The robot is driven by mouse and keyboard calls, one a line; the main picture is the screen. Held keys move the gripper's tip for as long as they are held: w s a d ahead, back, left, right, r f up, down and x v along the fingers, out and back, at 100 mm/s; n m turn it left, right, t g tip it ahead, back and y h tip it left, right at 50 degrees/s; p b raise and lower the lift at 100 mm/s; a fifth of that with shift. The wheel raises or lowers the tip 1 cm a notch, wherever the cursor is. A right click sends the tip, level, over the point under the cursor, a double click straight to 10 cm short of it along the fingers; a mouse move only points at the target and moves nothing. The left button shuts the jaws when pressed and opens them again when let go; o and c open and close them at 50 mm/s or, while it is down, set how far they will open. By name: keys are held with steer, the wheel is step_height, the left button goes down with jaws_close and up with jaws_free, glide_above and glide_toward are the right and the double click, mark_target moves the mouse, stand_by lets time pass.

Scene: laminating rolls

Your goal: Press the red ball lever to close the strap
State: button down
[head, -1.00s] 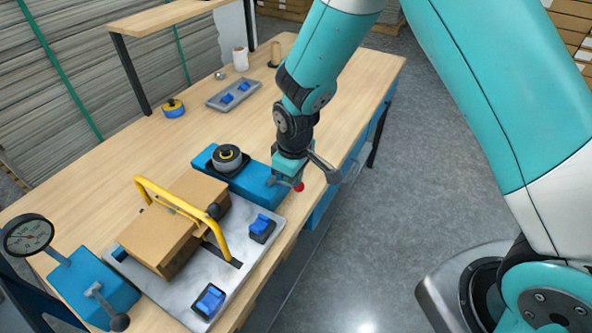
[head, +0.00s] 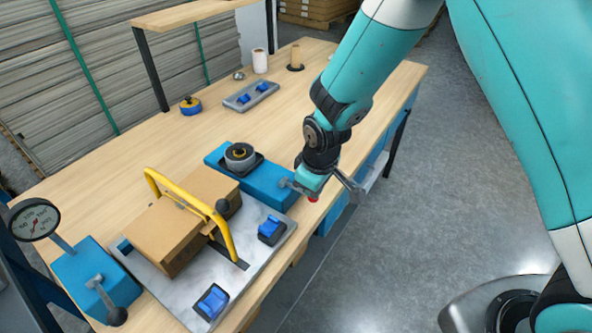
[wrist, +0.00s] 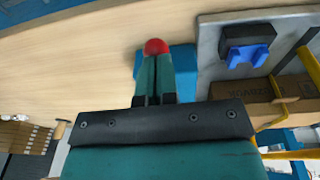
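The red ball (head: 313,199) of the lever sits at the right end of the blue unit (head: 262,190), at the table's front edge. My gripper (head: 311,187) is right above the ball and seems to touch it. In the wrist view the ball (wrist: 156,46) shows at the tips of my two fingers (wrist: 154,72), which lie side by side, shut with nothing between them. The lever arm is mostly hidden. A yellow bar (head: 183,193) arches over a brown carton (head: 180,222) on a grey plate (head: 190,290); I cannot tell whether this is the strap.
Blue clips (head: 271,229) sit on the plate. A round gauge (head: 33,219) stands at the left, beside a grey lever (head: 105,300) with a dark knob. A grey tray (head: 252,96) lies farther back. The table's middle is clear.

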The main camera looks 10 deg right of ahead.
step_height(320, 180, up, 13)
steer(key=s+p, duration=0.1)
steer(key=shift+s, duration=0.35)
stand_by(0.8)
steer(key=s+d+r+m+y, duration=0.1)
steer(key=s+r, duration=0.5)
steer(key=s, duration=0.4)
steer(key=s+d+r+g+y, duration=0.1)
steer(key=s+r+y, duration=0.1)
steer(key=s+r, duration=0.4)
steer(key=s, duration=0.4)
steer(key=shift+r+m+g, duration=0.2)
steer(key=shift+m+g, duration=0.1)
steer(key=shift+m, duration=0.1)
